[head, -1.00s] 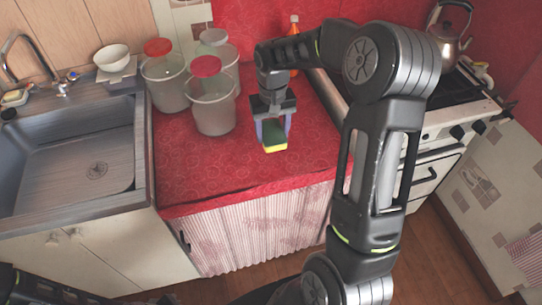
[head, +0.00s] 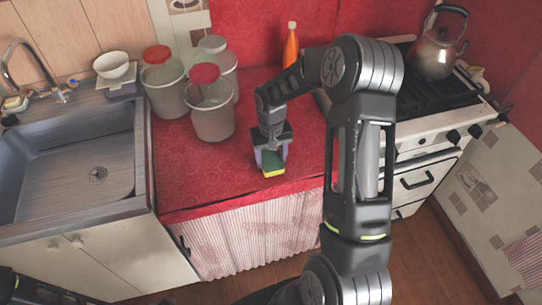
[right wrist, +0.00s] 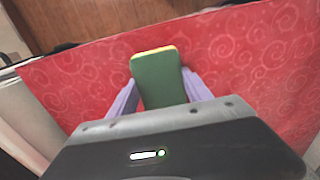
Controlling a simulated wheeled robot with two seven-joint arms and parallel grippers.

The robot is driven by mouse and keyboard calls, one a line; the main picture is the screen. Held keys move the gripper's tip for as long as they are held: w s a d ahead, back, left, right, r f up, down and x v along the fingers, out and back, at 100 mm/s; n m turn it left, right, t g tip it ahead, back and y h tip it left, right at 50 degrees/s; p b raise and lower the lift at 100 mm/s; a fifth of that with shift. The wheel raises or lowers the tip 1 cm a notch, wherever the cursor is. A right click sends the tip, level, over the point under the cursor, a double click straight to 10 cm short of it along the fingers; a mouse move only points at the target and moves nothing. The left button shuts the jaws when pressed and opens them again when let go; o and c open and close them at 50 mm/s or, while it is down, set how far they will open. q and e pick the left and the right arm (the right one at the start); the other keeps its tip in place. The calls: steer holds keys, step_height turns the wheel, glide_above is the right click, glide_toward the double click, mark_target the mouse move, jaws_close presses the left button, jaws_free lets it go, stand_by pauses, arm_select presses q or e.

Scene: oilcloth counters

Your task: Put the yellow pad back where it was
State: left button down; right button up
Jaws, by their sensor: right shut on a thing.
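The yellow pad (head: 272,171) is a small sponge block, yellow with a green side. It is between the fingers of my right gripper (head: 270,161), above or on the front part of the red counter (head: 220,178). In the right wrist view the pad (right wrist: 158,80) shows its green face and a thin yellow edge, with a lilac finger on each side. My right gripper (right wrist: 157,95) is shut on it. I cannot tell whether the pad touches the cloth. My left gripper is not in view.
Three clear tubs with red or grey lids, the nearest one (head: 212,118) among them, stand behind left of the pad. An orange bottle (head: 291,48) stands at the back. The sink (head: 75,170) is left; the stove (head: 425,125) with a kettle (head: 437,50) is right. Red cloth around the pad is clear.

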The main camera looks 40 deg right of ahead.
mark_target(271, 159)
steer(key=shift+f, duration=0.2)
steer(key=o, duration=1.3)
steer(key=shift+r, duration=0.1)
steer(key=shift+r, duration=0.5)
step_height(271, 159, up, 11)
steer(key=b, duration=0.1)
steer(key=shift+r+b, duration=0.15)
steer(key=shift+b, duration=0.15)
